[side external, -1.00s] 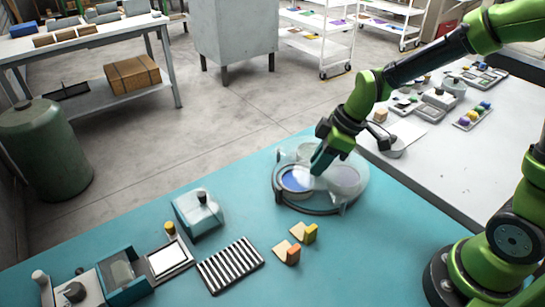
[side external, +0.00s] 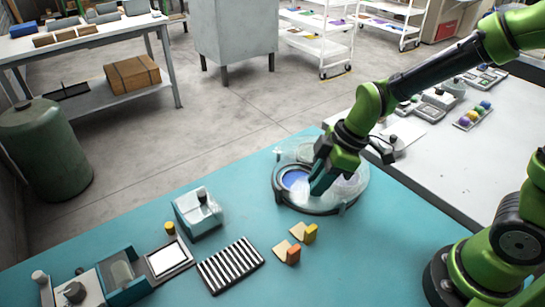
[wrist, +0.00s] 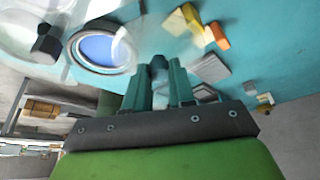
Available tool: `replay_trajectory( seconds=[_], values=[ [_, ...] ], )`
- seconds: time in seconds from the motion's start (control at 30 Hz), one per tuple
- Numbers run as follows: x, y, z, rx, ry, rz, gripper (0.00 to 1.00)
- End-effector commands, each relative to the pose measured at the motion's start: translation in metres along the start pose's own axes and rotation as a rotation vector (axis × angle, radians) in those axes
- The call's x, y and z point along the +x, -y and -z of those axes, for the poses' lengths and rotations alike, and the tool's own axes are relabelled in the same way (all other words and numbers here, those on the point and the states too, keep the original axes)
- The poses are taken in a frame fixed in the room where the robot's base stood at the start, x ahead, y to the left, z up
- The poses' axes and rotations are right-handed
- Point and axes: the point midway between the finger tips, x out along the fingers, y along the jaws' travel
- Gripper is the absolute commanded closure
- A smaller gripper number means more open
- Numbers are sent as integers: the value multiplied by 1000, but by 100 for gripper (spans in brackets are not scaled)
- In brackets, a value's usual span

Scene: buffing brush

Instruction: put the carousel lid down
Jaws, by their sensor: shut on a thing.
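The carousel (side external: 284,197) is a round dark-rimmed base on the teal table, with a blue dish (side external: 294,179) showing inside. Its lid (side external: 290,149) is clear and hard to make out. It shows as a pale, glassy shape over the carousel, around my gripper. My gripper (side external: 320,184) is over the carousel, fingers pointing down, shut on the lid. In the wrist view my gripper (wrist: 161,72) has a dark piece between its fingertips, and the blue dish (wrist: 104,50) lies to their left. I cannot tell whether the lid touches the base.
Two wedge-shaped blocks, orange (side external: 293,254) and yellow (side external: 310,233), lie in front of the carousel. A striped rack (side external: 230,265) and a teal box with a knob (side external: 198,212) stand left. A white table (side external: 450,165) adjoins on the right.

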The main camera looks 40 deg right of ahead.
Motion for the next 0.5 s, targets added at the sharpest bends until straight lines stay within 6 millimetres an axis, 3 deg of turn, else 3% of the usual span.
replay_trajectory(
  seconds=[0.1, 0.3, 0.5],
  values=[
    [26, -17, 49, -16, 2, 8, 100],
    [58, -40, 117, 17, 2, -9, 100],
    [60, -63, 155, 92, -1, -40, 100]
  ],
)
